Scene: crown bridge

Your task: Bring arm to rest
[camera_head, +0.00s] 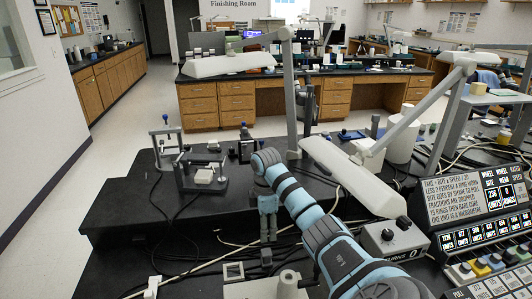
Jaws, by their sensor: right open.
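My right arm reaches in from the bottom right, light blue with dark joints, and bends down at its wrist. My right gripper (267,236) hangs below the wrist, small and dark, pointing down over the black bench (130,212). It is open, and I see nothing held between its fingers. Its fingertips are small, so their exact height over the bench is hard to tell. My left arm and left gripper are not in view.
A clamp-like fixture (203,172) with a white block stands left of my wrist. White lamp arms (352,176) stand close right of my arm. A control box (393,239) and a labelled panel (478,205) are at right. Cables cross the bench front. The bench's left part is clear.

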